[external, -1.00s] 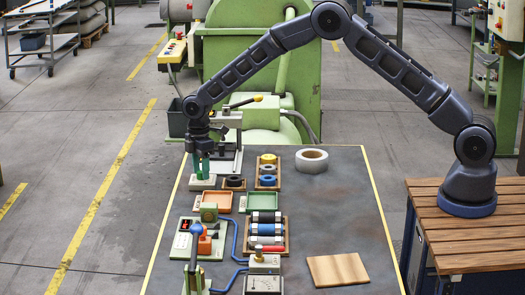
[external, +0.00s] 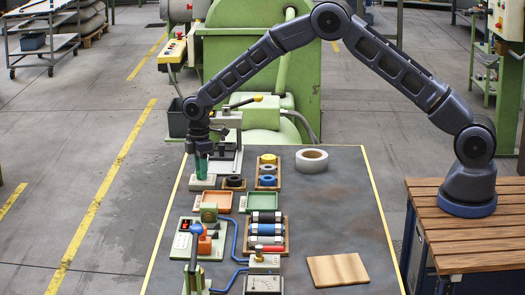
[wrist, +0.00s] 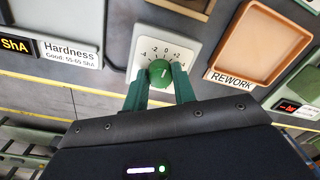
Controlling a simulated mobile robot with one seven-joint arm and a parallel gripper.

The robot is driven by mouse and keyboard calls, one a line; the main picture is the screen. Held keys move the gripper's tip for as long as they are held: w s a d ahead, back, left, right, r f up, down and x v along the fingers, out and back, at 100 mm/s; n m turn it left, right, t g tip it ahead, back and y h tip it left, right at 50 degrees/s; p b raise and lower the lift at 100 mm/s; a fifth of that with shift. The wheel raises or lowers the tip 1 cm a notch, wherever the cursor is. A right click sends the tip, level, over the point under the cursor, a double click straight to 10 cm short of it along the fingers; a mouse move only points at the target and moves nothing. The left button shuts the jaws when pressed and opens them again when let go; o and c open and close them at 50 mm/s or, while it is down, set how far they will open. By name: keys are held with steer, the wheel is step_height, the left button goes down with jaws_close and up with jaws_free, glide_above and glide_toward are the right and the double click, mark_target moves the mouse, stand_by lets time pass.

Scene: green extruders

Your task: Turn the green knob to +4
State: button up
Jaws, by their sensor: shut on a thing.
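The green knob (wrist: 159,72) sits on a pale square dial plate (wrist: 183,28) with numbers around it, in the wrist view. My gripper (wrist: 160,84) has its two green fingers on either side of the knob, shut on it. A pale mark on the knob points roughly up in the wrist view; I cannot tell exactly which number it meets. In the external view my gripper (external: 201,171) points straight down over the pale dial block (external: 203,184) at the bench's far left, and the fingers hide the knob.
The orange REWORK tray (wrist: 262,40) is right of the dial, and a Hardness label (wrist: 68,52) is left. On the bench, a clamp stand (external: 230,155) rises just behind my gripper. A tape roll (external: 312,160) stands to the right.

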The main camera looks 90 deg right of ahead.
steer(key=m, duration=0.5)
steer(key=shift+m, duration=0.3)
steer(key=m, duration=0.5)
steer(key=shift+m, duration=0.4)
steer(key=o, duration=1)
steer(key=shift+r, duration=0.15)
steer(key=r, duration=1)
steer(key=shift+s+d+r, duration=0.15)
steer(key=shift+d+r, duration=0.05)
steer(key=shift+r, duration=0.1)
